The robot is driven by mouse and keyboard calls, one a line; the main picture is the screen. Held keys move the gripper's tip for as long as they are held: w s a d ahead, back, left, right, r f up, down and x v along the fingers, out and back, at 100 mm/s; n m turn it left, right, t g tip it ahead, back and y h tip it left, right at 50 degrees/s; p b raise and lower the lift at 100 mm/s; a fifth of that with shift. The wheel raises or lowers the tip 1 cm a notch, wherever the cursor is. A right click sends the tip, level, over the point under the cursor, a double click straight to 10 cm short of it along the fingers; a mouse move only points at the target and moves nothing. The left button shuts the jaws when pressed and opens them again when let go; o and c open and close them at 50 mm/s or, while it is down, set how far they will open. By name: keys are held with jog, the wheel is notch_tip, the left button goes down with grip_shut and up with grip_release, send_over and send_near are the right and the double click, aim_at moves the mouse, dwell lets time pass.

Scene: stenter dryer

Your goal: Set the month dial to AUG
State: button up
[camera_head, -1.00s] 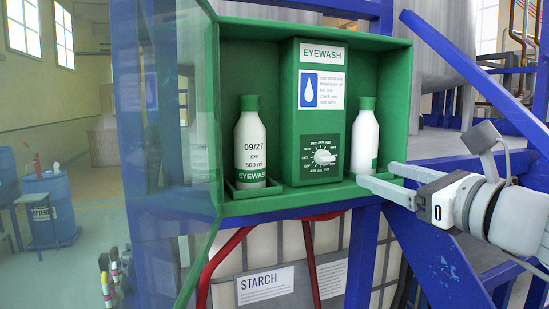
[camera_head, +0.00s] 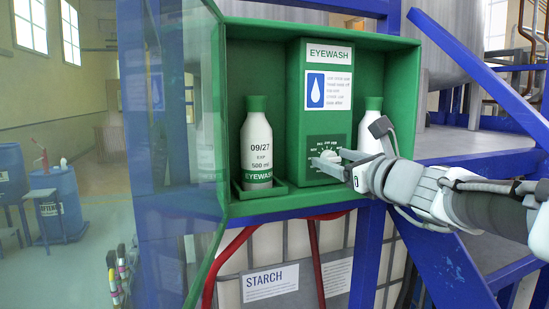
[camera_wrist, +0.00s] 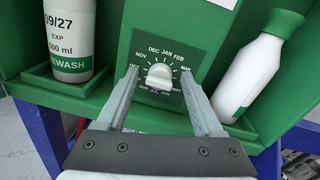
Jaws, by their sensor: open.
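The month dial is a white knob (camera_wrist: 160,76) on the green panel, ringed by white month labels in the wrist view. DEC, JAN and FEB show along the top and AUG, JUL, JUN along the bottom. Its exact pointing direction is hard to tell. My gripper (camera_wrist: 168,82) is open, with one finger on each side of the knob and a gap visible around it. In the head view my gripper (camera_head: 328,163) is in front of the dial's lower part and hides some labels; the knob's top (camera_head: 328,155) shows just above the fingers.
An eyewash bottle (camera_head: 257,145) marked 09/27 stands left of the panel; another bottle (camera_wrist: 247,75) stands right, close to my gripper. The green cabinet (camera_head: 310,207) encloses them, with its clear door (camera_head: 175,120) swung open at left.

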grip_shut()
dwell(0.3)
jog(key=shift+f, duration=0.1)
jog(key=n+b, duration=0.1)
jog(key=b, duration=0.1)
jog(key=shift+f+n+b, duration=0.15)
jog(key=shift+n+b, duration=0.15)
jog(key=n+b, duration=0.3)
jog(key=b, duration=0.1)
jog(key=shift+n, duration=0.3)
jog(key=n+b, duration=0.4)
jog(key=shift+r+n+h+b, duration=0.3)
jog(key=shift+n+b, duration=0.6)
jog(key=shift+n, duration=0.3)
